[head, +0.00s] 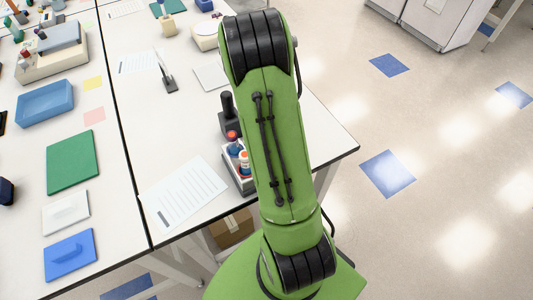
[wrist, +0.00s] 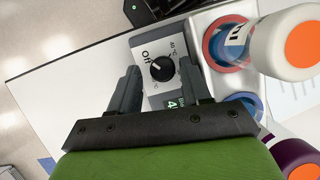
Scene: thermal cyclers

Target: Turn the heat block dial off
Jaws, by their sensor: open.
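The heat block (wrist: 158,87) shows in the wrist view as a grey panel with a round black dial (wrist: 162,69). The label "Off" is at the dial's upper left and a temperature label at its upper right. The dial's white mark appears to point to the upper left, toward "Off". My gripper (wrist: 160,66) is open, with one finger on each side of the dial; I cannot tell whether they touch it. A partly hidden green display lies below the dial. In the head view, the heat block (head: 244,181) is partly hidden by my green arm, and my gripper is out of sight.
Capped tubes (wrist: 283,42) stand in the block close to the right finger. A black device (head: 230,118) stands just behind the block. A printed sheet (head: 184,194) lies to its left. The table's right edge is near, with open floor beyond.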

